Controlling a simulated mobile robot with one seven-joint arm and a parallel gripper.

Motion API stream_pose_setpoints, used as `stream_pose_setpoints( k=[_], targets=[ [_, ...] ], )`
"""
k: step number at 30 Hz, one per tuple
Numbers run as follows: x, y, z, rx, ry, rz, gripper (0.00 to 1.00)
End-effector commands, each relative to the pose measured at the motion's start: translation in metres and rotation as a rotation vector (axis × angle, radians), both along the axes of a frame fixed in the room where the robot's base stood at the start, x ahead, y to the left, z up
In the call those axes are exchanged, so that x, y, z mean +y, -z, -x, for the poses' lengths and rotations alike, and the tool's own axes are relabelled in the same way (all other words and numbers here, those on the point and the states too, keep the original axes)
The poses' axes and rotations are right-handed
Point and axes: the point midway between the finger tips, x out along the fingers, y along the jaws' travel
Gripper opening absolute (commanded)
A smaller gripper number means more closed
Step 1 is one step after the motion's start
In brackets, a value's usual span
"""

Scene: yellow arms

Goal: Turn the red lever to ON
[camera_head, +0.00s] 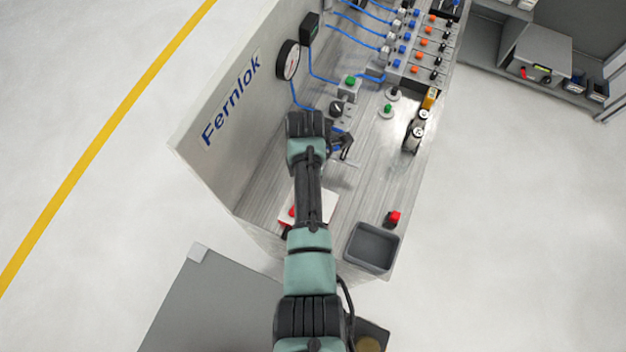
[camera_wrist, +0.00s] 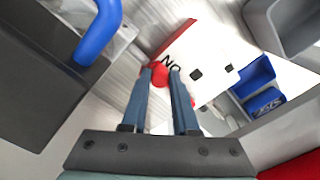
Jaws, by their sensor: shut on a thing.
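The red lever (camera_wrist: 160,75) shows between the two fingertips of my gripper (camera_wrist: 160,72) in the wrist view. My gripper is shut on it, and the fingers cover part of it. The lever is on a white box (camera_wrist: 215,55) with dark lettering, which appears upside down beside the fingertips, and two small dark squares. In the head view the white box (camera_head: 325,207) lies on the bench, largely under my arm, with a bit of red (camera_head: 292,211) at its left. My gripper cannot be made out there. The lever's exact angle is hidden.
A grey tray (camera_head: 372,248) and a red-topped item (camera_head: 393,218) are right of the box on the bench (camera_head: 365,190). A tall Fernlok panel (camera_head: 225,110) stands at the left. Gauges, blue hoses and several buttons fill the far end.

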Motion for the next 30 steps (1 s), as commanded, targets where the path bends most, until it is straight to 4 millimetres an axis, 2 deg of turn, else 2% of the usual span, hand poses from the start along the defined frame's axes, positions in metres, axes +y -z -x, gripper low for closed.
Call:
stream_pose_setpoints(
  k=[9,23,24,28,30],
  targets=[
    [0.0067,-0.0007,-0.0030,-0.002,-0.089,-0.003,0.00],
    [0.0082,-0.0009,-0.0032,-0.003,-0.101,-0.003,0.00],
    [0.0082,-0.0009,-0.0032,-0.003,-0.101,-0.003,0.33],
    [0.0079,-0.0007,-0.0030,-0.002,-0.100,-0.002,0.57],
    [0.0077,-0.0006,-0.0029,-0.001,-0.100,-0.002,0.58]
  ],
)
